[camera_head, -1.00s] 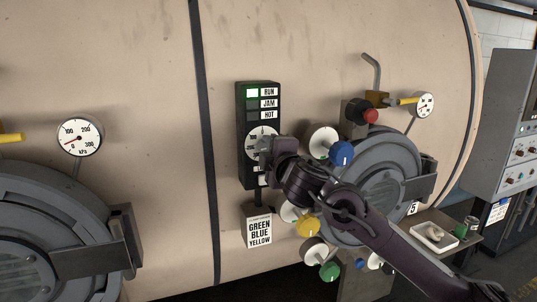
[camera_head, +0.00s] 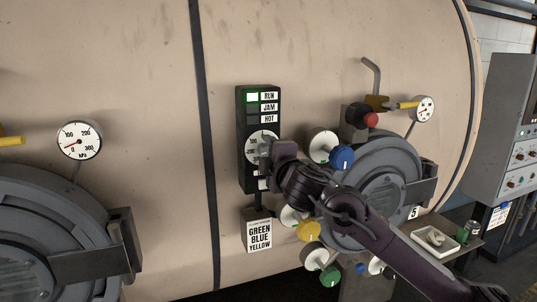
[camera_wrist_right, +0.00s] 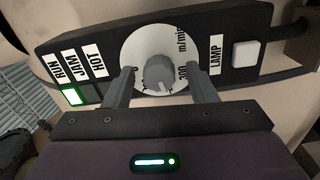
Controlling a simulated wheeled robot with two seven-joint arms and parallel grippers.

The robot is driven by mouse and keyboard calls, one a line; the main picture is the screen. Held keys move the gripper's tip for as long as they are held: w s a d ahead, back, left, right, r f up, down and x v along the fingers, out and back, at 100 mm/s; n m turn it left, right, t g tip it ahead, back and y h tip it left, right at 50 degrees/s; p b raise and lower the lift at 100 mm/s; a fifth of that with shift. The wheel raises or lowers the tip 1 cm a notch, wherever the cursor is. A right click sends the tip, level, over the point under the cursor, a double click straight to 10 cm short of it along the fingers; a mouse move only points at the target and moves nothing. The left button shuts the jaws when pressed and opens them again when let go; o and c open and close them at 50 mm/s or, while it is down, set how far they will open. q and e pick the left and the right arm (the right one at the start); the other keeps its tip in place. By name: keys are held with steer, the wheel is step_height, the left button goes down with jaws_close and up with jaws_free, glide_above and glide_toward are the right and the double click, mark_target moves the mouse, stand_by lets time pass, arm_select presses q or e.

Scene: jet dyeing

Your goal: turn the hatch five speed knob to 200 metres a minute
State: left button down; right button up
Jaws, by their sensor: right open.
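The speed knob is a grey knob (camera_wrist_right: 158,73) on a white dial (camera_wrist_right: 138,48) marked in m/min, set in a black control panel (camera_head: 245,98). In the head view my right gripper (camera_head: 266,152) covers most of the knob, and part of the dial (camera_head: 252,146) shows beside it. In the right wrist view my right gripper (camera_wrist_right: 160,88) is open, one finger on each side of the knob, with gaps showing. The knob's exact setting cannot be read. My left gripper is not in view.
The panel's green RUN lamp (camera_head: 252,97) is lit. A white LAMP button (camera_wrist_right: 245,55) is beside the dial. Hatch five (camera_head: 375,175) is to the right, with coloured knobs, a blue one (camera_head: 342,158) and a yellow one (camera_head: 308,231), close to my right arm. A white tray (camera_head: 418,236) sits on a shelf.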

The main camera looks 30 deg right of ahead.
steer(key=b+v, duration=0.1)
steer(key=v, duration=0.6)
steer(key=shift+s+b, duration=0.4)
steer(key=shift+a, duration=0.1)
